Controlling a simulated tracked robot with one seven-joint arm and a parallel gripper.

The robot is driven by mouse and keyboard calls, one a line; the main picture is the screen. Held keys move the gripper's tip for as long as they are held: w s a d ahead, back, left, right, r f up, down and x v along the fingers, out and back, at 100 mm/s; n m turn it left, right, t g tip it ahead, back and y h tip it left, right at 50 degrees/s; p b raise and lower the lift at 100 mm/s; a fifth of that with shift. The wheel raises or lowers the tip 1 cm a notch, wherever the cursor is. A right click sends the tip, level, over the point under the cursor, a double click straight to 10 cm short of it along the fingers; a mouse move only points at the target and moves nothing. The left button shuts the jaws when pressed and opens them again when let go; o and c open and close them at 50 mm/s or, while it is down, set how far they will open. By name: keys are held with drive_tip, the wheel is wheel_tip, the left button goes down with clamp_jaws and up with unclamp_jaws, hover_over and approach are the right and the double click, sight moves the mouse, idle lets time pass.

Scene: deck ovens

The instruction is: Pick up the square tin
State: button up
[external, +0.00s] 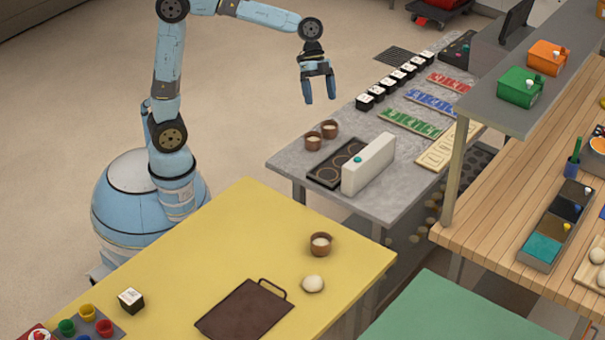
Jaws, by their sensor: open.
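A small square black tin with a white top (130,300) stands upright on the yellow table (220,225), near its front left. Similar black square tins with white tops (378,93) stand in a row along the back edge of the grey table; which one the task means I cannot tell. My gripper (320,100) is open and empty, pointing down in the air. In the picture it shows left of the row and above the grey table's left end, far from the tin on the yellow table.
The yellow table also holds a brown board with a handle (245,312), a round dough piece (313,284), a brown pot (321,244) and a tray of coloured cups (105,328). A white upright block (368,163) and small pots (314,141) stand on the grey table. The yellow table's middle is clear.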

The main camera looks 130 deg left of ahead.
drive_tip(key=s+a+f+t+h, duration=0.1)
drive_tip(key=s+a+t, duration=0.2)
drive_tip(key=a, duration=1.3)
drive_tip(key=s+a+t, duration=0.3)
drive_tip(key=a+t, duration=0.1)
drive_tip(key=a, duration=1.3)
drive_tip(key=s+a+r+n+t+y, duration=0.15)
drive_tip(key=s+a+t+y, duration=0.35)
drive_tip(key=s+a, duration=1.85)
drive_tip(key=t, duration=0.1)
approach(371, 101)
drive_tip(key=shift+h, duration=0.4)
drive_tip(key=w, duration=0.7)
drive_tip(key=shift+a+f, duration=0.15)
drive_tip(key=shift+a, duration=0.05)
drive_tip(key=c, duration=1.2)
